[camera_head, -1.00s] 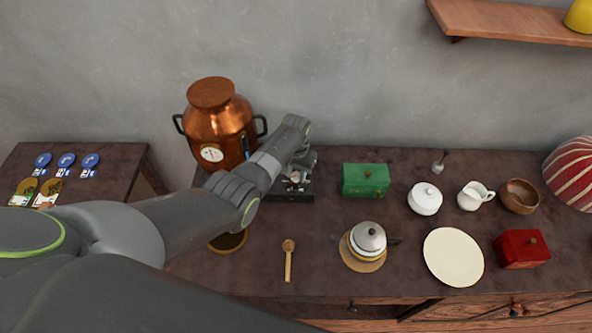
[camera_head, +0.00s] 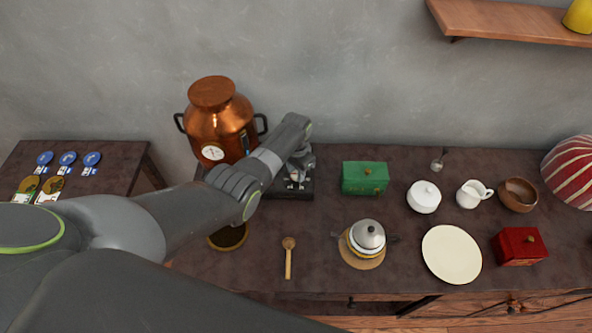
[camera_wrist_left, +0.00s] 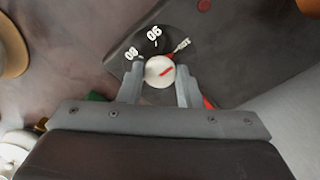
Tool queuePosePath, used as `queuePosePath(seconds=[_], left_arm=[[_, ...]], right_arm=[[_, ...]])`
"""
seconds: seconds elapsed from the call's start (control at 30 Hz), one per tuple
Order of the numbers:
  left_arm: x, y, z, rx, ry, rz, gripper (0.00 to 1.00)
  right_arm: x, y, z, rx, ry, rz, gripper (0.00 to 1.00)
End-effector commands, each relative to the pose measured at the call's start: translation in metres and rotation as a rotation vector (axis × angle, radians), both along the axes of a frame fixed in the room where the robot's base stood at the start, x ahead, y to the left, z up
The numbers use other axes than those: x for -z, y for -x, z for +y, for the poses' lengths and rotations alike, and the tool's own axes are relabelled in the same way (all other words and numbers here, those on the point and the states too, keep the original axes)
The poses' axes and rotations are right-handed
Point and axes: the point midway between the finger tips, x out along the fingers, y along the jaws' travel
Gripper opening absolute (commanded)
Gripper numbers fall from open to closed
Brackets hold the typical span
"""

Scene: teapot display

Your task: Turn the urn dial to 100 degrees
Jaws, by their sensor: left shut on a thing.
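The copper urn (camera_head: 218,128) stands at the back left of the counter, with a round white gauge on its front. Beside it is a black base (camera_head: 290,193), largely under my left arm. The left wrist view shows the white round dial (camera_wrist_left: 157,66) with a red pointer mark, on a dark plate. White numbers (camera_wrist_left: 154,34) lie beyond the dial, upside down; two look like 80 and 90. The mark slants to the upper right, near a further white label that is hard to read. My left gripper (camera_wrist_left: 160,76) is shut on the dial, a finger on each side.
A green box (camera_head: 365,178) stands right of the black base. A wooden spoon (camera_head: 288,262), a teapot (camera_head: 367,236), a cream plate (camera_head: 451,255) and a red box (camera_head: 519,247) are farther right or in front. A side table (camera_head: 110,160) stands left.

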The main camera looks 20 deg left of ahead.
Motion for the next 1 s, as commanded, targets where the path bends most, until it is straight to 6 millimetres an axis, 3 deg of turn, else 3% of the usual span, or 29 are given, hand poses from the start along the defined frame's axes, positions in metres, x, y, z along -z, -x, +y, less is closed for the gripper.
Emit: queuePosePath(seconds=[0.17, 0.2, 0.33, 0.7, 1.0], left_arm=[[-0.001, -0.001, 0.000, 0.001, 0.000, -0.004, 0.09], [-0.001, -0.001, 0.000, 0.001, 0.000, -0.004, 0.35], [-0.001, -0.001, 0.000, 0.000, 0.000, -0.002, 0.52], [-0.004, -0.001, 0.000, -0.001, 0.000, -0.002, 0.53], [-0.040, -0.001, 0.000, -0.001, 0.000, -0.004, 0.53]], right_arm=[[0.000, 0.000, 0.000, 0.000, 0.000, 0.000, 0.36], [0.000, 0.000, 0.000, 0.000, 0.000, 0.000, 0.36], [0.000, 0.000, 0.000, 0.000, 0.000, 0.000, 0.36], [-0.001, 0.000, 0.000, 0.000, 0.000, 0.000, 0.36], [-0.012, 0.000, 0.000, 0.000, 0.000, -0.001, 0.36]])
